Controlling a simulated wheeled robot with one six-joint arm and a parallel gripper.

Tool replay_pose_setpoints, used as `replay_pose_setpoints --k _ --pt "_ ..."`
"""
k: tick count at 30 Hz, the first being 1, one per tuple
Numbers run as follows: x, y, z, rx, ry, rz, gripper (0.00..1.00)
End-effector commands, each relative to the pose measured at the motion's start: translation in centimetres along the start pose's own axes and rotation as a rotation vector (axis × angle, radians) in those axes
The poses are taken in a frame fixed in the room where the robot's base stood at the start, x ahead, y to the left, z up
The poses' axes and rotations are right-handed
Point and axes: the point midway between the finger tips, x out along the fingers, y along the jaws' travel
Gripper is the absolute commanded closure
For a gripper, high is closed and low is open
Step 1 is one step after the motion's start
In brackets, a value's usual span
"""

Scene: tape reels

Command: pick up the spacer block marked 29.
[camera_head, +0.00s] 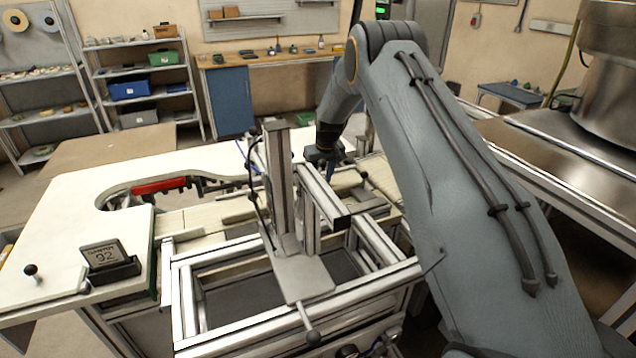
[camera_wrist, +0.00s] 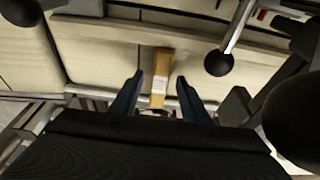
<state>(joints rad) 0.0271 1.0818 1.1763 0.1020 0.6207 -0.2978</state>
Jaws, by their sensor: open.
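A narrow tan block (camera_wrist: 162,66) shows in the wrist view, lying on pale slats ahead of my gripper. It has a small pale label whose marking is too small to read, so I cannot tell whether it is 29. My gripper (camera_wrist: 160,82) is open, with one blue finger on each side of the block in the picture. I cannot tell how far the fingertips are from it. In the head view my gripper (camera_head: 326,162) is low behind the metal upright, and I cannot make out the block there. A dark plate reading 92 (camera_head: 103,254) stands in a black holder at the left.
A metal upright (camera_head: 280,190) on an aluminium frame stands close to my gripper. A black ball-ended lever (camera_wrist: 219,62) is at the right in the wrist view, with another dark knob (camera_wrist: 292,118) nearer. The white tabletop (camera_head: 75,225) has clear room at the left.

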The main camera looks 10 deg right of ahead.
Motion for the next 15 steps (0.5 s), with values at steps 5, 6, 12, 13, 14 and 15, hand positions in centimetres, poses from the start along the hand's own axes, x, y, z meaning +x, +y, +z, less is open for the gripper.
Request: replay_pose_setpoints --k 5,6,12,13,14,15 --pt "0.02 -0.05 0.01 -0.001 0.000 0.000 0.63" --pt "0.02 -0.06 0.01 -0.001 0.000 0.000 0.70" --pt "0.02 -0.07 0.02 -0.001 -0.001 0.000 1.00" --pt "0.00 -0.07 -0.01 -0.001 0.000 0.000 1.00" --pt "0.00 -0.08 -0.01 -0.001 0.000 0.000 1.00" --pt "-0.01 -0.08 -0.01 -0.001 0.000 0.000 1.00"
